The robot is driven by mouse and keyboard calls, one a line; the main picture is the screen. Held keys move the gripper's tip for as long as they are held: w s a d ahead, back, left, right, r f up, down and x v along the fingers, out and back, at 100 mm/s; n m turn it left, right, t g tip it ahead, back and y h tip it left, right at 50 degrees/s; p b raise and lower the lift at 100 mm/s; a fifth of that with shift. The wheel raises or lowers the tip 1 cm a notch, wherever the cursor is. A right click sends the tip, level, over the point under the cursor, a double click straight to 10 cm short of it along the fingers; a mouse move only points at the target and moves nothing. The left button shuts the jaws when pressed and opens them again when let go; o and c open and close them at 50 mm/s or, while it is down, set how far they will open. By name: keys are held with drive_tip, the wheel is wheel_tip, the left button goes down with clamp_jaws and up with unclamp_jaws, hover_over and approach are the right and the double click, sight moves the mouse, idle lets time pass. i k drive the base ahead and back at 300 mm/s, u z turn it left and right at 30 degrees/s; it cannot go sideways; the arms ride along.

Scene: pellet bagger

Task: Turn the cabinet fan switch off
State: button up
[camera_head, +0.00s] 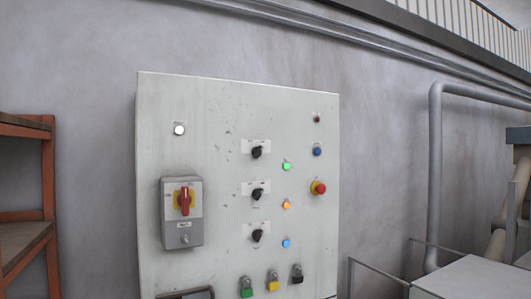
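A pale grey control cabinet (220,115) stands against the wall in the middle of the head view. Three black rotary switches sit in a column on its front: a top one (257,152), a middle one (257,194) and a bottom one (257,236). Each has a small label plate above it, too small to read, so I cannot tell which is the fan switch. A red rotary handle on a yellow plate (184,200) is on a grey box at the left of the cabinet. My gripper is not in view.
Green (286,166), orange (286,204) and blue (286,243) lamps glow beside the switches. A red mushroom button (319,188) is at the right. An orange-framed shelf (48,180) stands left; a grey box (470,278) and railing are right.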

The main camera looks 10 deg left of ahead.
sight(257, 152)
drive_tip(key=u, duration=0.7)
drive_tip(key=i, duration=1)
drive_tip(key=u, duration=0.85)
